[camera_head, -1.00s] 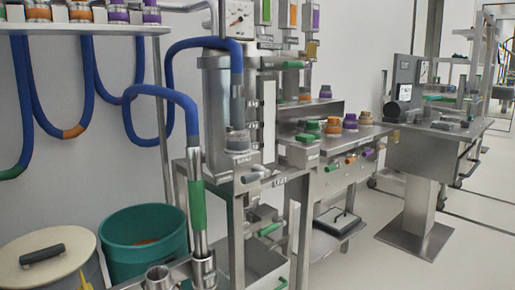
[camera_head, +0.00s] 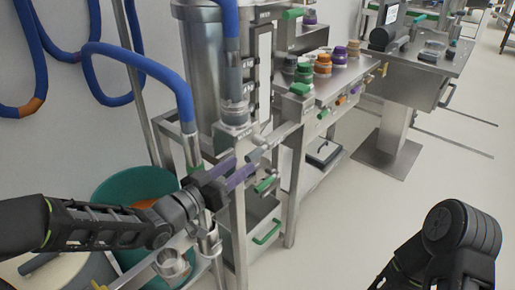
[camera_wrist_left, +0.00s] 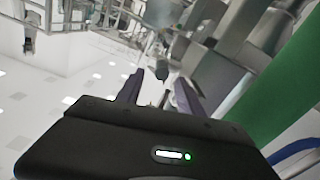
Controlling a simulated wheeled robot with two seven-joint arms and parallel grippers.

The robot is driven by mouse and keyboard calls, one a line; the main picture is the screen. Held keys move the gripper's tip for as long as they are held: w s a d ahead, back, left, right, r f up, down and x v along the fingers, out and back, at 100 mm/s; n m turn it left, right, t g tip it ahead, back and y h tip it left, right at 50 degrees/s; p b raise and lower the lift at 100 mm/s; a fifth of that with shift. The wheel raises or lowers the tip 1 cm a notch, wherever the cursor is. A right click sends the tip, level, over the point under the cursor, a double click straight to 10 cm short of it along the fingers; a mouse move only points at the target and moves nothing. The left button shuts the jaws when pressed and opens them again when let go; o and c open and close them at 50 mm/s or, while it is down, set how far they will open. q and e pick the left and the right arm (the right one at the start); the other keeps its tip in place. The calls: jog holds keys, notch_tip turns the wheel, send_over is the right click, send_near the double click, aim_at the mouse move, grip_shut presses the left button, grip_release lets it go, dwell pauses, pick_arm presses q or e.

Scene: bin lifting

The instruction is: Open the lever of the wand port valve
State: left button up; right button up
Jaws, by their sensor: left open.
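My left gripper (camera_head: 243,167) reaches in from the left with purple fingers, open and empty, beside the steel valve fittings on the stand. A short lever with a green grip (camera_head: 265,184) shows just right of and below the fingertips; a grey fitting (camera_head: 257,155) with a rod-like end is above it. No readable label tells which is the wand port valve. The left wrist view shows the two fingers (camera_wrist_left: 160,88) apart, with a small dark blurred part (camera_wrist_left: 161,70) beyond and between them. My right arm shows at lower right; its gripper is out of view.
A blue hose (camera_head: 150,68) arches down behind my left wrist. A teal bin (camera_head: 122,188) stands below my left arm. A steel bench (camera_head: 340,82) with colored jars is right of the stand. A drawer with a green handle (camera_head: 267,232) is below.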

aim_at(257, 153)
pick_arm(q)
jog(key=shift+w+a+f, duration=0.1)
jog(key=b+x, duration=0.1)
jog(key=x, duration=0.6)
jog(key=shift+w+d, duration=0.25)
jog(key=shift+w, duration=0.05)
jog(key=shift+c, duration=0.4)
grip_shut()
dwell(0.9)
